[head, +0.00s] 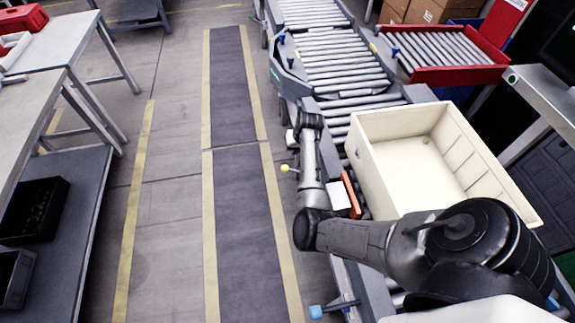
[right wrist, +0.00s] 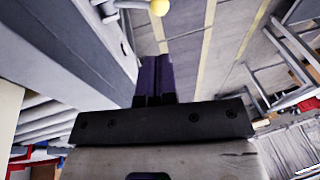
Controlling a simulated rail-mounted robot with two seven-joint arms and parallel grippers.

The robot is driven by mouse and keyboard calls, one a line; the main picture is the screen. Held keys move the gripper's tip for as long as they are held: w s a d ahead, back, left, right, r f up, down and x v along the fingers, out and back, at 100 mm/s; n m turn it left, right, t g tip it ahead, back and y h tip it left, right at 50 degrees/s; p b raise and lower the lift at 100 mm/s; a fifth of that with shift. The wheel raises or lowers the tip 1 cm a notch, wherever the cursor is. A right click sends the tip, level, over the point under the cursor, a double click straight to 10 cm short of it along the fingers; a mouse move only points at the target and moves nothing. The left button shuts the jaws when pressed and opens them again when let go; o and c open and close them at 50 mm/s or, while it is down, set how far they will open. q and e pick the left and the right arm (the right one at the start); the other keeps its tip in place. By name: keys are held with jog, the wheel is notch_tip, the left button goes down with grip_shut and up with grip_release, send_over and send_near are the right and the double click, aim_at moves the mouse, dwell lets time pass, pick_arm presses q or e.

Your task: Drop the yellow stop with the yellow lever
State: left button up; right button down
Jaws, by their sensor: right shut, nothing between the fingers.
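The yellow lever's round knob (head: 285,168) sticks out from the left side of the conveyor, beside my right forearm. The knob also shows at the top edge of the right wrist view (right wrist: 160,6), on a pale rod. My right gripper (head: 290,140) is mostly hidden by my wrist in the head view, just beyond the knob. In the right wrist view its dark fingers (right wrist: 153,80) are together and empty, pointing toward the knob with a visible gap. I cannot make out the yellow stop. My left gripper is out of view.
A cream crate (head: 450,121) stands on the rollers, with an orange-red plate (head: 351,194) at its left. A blue-tipped lever (head: 316,311) is nearer me. More rollers (head: 340,65) run beyond. The floor aisle (head: 240,190) is clear; a worktable (head: 22,110) stands left.

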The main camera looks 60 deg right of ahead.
aim_at(285, 168)
jog(key=b+x, duration=0.4)
jog(key=x, duration=0.8)
jog(key=shift+f, duration=0.15)
jog(key=shift+b+x, duration=0.3)
jog(key=shift+x, duration=0.55)
jog(key=shift+a+f, duration=0.1)
